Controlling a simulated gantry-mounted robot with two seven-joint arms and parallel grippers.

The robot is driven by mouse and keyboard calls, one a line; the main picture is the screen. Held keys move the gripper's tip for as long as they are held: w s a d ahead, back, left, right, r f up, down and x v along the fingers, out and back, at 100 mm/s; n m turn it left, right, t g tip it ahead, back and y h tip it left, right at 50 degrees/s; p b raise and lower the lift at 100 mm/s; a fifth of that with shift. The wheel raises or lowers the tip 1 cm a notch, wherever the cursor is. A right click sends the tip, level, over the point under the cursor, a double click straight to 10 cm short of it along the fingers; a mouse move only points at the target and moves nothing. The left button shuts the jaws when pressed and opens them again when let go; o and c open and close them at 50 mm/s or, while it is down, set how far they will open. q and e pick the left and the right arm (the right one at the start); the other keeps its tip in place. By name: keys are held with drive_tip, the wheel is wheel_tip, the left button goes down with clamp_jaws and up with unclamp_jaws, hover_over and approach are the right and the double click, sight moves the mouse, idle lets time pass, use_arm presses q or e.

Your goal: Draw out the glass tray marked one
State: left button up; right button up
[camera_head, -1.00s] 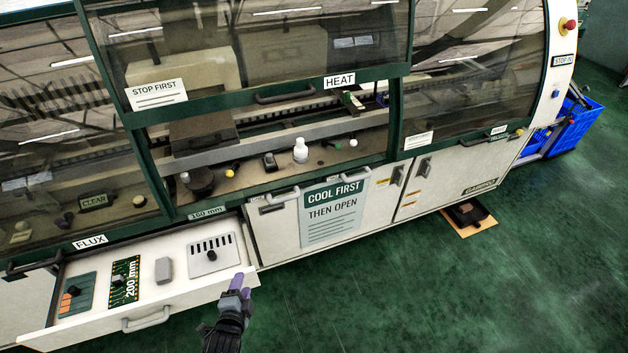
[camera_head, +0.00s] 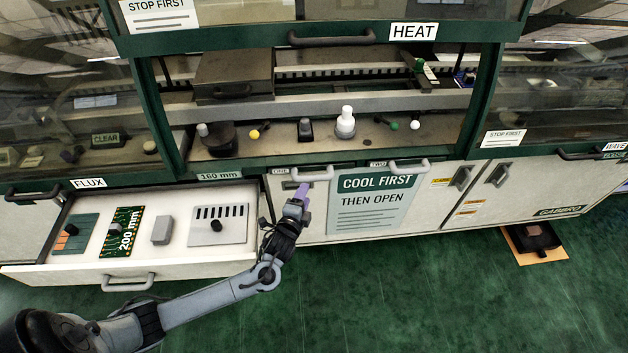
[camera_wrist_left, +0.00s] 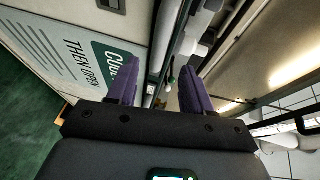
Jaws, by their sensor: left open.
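The tray marked ONE shows only as a small label (camera_head: 281,170) and a pale bar handle (camera_head: 304,175) on the green strip below the open HEAT window. Its glass is not visible. A like handle (camera_head: 411,165) sits at the label TWO, further right. My left gripper (camera_head: 303,194) has purple fingers and is just below handle one in the head view; I cannot tell if it touches it. In the left wrist view the fingers (camera_wrist_left: 158,82) stand apart, with pale bars beyond and between them. No held object shows. My right gripper is out of view.
An open drawer (camera_head: 75,273) with a board, a grey block and a slotted plate juts out at left, beside my arm. A COOL FIRST sign (camera_head: 374,204) hangs on the cabinet front. Bottles and knobs stand on the ledge above. The green floor (camera_head: 400,300) in front is clear.

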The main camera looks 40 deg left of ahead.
sight(311, 181)
use_arm(q)
drive_tip(key=b+x, duration=0.1)
drive_tip(key=x, duration=0.8)
drive_tip(key=shift+w+a+f+b, duration=0.15)
drive_tip(key=shift+w+b, duration=0.15)
drive_tip(key=shift+b, duration=0.1)
clamp_jaws()
